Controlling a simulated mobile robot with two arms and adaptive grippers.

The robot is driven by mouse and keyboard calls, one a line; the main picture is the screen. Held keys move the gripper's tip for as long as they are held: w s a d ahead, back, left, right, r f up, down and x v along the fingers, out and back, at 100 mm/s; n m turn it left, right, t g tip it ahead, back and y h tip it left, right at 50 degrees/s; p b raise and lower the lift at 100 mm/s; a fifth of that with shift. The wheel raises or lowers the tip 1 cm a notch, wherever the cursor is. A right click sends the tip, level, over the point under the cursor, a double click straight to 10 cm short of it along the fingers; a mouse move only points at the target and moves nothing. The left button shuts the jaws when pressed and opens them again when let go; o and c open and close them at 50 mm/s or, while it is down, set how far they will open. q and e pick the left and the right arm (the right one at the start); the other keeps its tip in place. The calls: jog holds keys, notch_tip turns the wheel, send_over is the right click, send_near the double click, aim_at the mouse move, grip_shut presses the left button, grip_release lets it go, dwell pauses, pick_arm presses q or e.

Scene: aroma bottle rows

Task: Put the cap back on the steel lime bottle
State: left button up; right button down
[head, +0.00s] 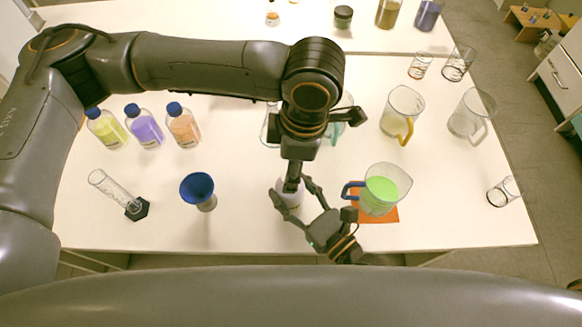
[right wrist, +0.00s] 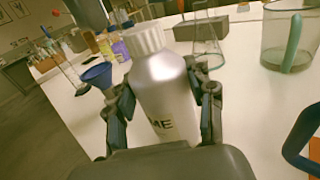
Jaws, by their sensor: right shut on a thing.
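The steel lime bottle (right wrist: 167,95) stands upright in the right wrist view, with the letters "ME" showing on its side. A ribbed silvery cap (right wrist: 147,41) sits on its top; I cannot tell whether it is tight. My right gripper (right wrist: 165,112) is shut on the bottle's body, one finger on each side. In the head view the bottle (head: 288,199) is mostly hidden by my grippers at the table's front. My left gripper (head: 295,170) points down over the bottle from behind; its fingertips are largely hidden, so its opening is unclear.
A jug of green liquid (head: 383,188) stands on an orange mat (head: 380,215) right of the bottle.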

pick_arm(q)
notch_tip(320, 180, up, 2)
jog(key=shift+r, duration=0.1)
jog(key=shift+c, duration=0.3)
